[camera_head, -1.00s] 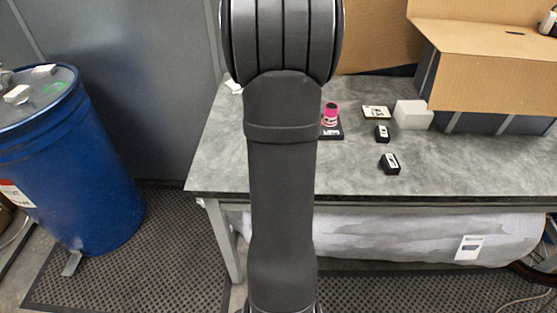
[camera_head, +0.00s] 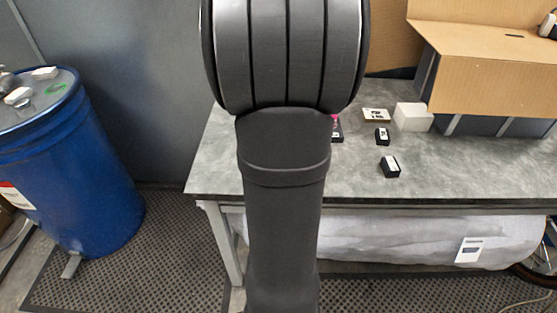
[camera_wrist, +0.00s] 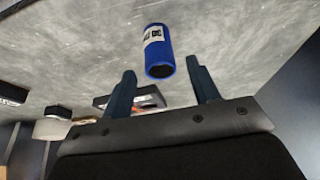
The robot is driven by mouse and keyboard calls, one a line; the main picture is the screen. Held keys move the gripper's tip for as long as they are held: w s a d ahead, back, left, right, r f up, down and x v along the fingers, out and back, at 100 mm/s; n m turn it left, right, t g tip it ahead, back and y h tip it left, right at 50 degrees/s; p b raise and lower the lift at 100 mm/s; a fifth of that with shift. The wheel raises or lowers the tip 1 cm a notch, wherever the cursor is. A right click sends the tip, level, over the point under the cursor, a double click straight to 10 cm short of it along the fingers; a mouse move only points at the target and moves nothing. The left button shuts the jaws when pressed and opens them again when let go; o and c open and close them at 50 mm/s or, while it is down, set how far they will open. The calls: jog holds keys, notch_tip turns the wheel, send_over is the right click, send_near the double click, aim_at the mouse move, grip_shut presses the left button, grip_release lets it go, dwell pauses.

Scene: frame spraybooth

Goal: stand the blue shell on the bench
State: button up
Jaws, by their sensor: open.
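The blue shell (camera_wrist: 160,60) is a short blue cylinder with a white label band and a dark end turned towards my gripper. It is in the wrist view against the grey bench (camera_head: 350,180); whether it stands or lies is unclear. My gripper (camera_wrist: 161,69) is open, a finger on each side of the shell's near end in the picture. No contact shows, and the gap in depth is hard to judge. In the head view my arm covers the gripper and the shell.
A dark pad (camera_head: 339,131) with a pink item is mostly behind my arm. Small black blocks (camera_head: 390,167), (camera_head: 382,136), a flat labelled piece (camera_head: 376,115) and a white block (camera_head: 413,117) are to its right. A cardboard box (camera_head: 490,70) stands back right; a blue drum (camera_head: 70,170) stands left.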

jog(key=v, duration=0.6)
dwell(0.3)
jog(key=x, duration=1.2)
jog(key=shift+f, duration=0.15)
